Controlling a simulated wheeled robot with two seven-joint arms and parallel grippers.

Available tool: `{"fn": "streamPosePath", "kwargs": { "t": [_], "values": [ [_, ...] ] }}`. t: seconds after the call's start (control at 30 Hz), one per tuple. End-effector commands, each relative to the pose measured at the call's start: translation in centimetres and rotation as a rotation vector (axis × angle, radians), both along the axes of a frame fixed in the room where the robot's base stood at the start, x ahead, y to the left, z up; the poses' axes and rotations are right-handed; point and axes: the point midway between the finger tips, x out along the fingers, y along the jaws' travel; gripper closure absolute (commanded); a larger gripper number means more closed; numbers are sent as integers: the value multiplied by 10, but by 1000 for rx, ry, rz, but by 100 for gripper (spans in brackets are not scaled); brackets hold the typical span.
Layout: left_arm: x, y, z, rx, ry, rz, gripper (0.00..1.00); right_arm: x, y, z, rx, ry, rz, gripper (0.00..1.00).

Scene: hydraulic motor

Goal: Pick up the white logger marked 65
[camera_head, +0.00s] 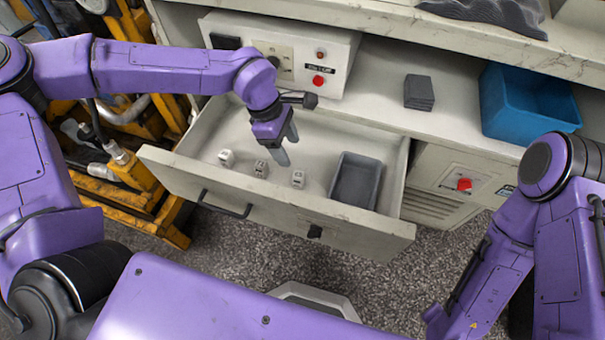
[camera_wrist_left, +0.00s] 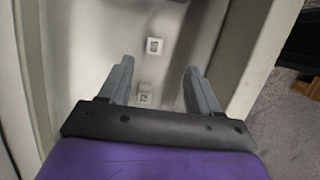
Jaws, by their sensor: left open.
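Three small white loggers stand in a row on the floor of the open drawer: a left one (camera_head: 226,158), a middle one (camera_head: 261,169) and a right one (camera_head: 298,179). Their dark markings are too small to read, so I cannot tell which is 65. My left gripper (camera_head: 287,148) is open and empty, pointing down into the drawer, behind the middle and right loggers. In the left wrist view, one logger (camera_wrist_left: 154,46) shows beyond the fingertips and another (camera_wrist_left: 144,97) shows between the fingers. My right gripper is out of view.
A grey bin (camera_head: 355,181) sits in the right part of the drawer (camera_head: 280,205). Behind the drawer are a control box (camera_head: 290,55) with a red button, dark grey stacked pieces (camera_head: 419,92) and a blue crate (camera_head: 525,100). Yellow machinery (camera_head: 130,165) stands left.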

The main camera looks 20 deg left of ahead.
Motion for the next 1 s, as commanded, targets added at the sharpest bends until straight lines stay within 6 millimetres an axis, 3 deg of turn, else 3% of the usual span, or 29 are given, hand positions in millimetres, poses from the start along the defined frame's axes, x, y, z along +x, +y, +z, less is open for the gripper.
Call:
{"fn": "streamPosePath", "kwargs": {
  "t": [0.03,0.3,0.43,0.6,0.83,1.0],
  "values": [
    [0,1,-16,0,0,1,37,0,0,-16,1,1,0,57],
    [0,1,-53,0,0,2,37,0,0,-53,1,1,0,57],
    [0,-2,-65,1,1,1,37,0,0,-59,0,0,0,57],
    [0,-12,-94,1,2,-2,37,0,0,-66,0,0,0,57],
    [2,-19,-116,1,2,-2,37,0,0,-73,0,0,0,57],
    [6,-28,-146,1,2,-3,37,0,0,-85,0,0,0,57]
  ]
}}
